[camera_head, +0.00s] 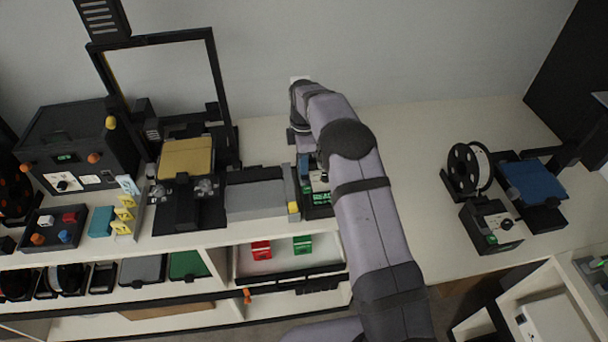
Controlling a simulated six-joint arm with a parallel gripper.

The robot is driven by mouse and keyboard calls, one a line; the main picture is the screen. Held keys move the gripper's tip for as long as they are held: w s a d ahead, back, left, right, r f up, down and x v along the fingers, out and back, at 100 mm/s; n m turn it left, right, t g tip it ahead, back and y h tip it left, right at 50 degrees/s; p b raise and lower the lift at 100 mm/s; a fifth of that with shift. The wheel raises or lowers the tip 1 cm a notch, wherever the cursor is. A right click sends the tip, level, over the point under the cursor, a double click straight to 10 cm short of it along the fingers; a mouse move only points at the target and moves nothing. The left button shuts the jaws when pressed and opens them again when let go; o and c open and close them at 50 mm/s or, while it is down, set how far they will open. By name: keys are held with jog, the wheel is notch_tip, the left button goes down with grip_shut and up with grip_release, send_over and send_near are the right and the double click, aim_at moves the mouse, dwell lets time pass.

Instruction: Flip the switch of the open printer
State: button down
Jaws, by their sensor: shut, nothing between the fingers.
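The open-frame printer stands left of centre, with a tall black frame (213,62) and a yellow bed (186,159). A dark control box (318,203) with a green display and a small white panel is right of a grey block (255,200), partly hidden by my arm. I cannot make out a switch on it or its position. My arm reaches from the bottom right up past this box, and its wrist bends down near the wall. My gripper (304,146) is only partly visible beside the arm, above or behind the box. Its fingertips are hidden, and I cannot tell whether it touches anything.
A closed black printer (80,145) stands at left, near a button box (55,229) and yellow clips (124,213). A smaller printer with a blue bed (532,182), spool (463,168) and control box (490,228) stands at right. The bench (425,165) between is clear.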

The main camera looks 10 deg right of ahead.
jog(key=shift+s, duration=0.1)
notch_tip(320, 180, up, 7)
jog(key=p, duration=0.5)
dwell(0.4)
jog(key=shift+f, duration=0.1)
dwell(0.3)
jog(key=s+d+m+b, duration=0.2)
jog(key=s+m, duration=0.7)
jog(key=s, duration=0.8)
jog(key=s+d+m+b, duration=0.2)
jog(key=s+m+b, duration=0.2)
jog(key=s+m, duration=0.5)
jog(key=s, duration=0.8)
jog(key=shift+f, duration=0.4)
jog(key=c, duration=2.4)
grip_release()
jog(key=shift+c, duration=0.2)
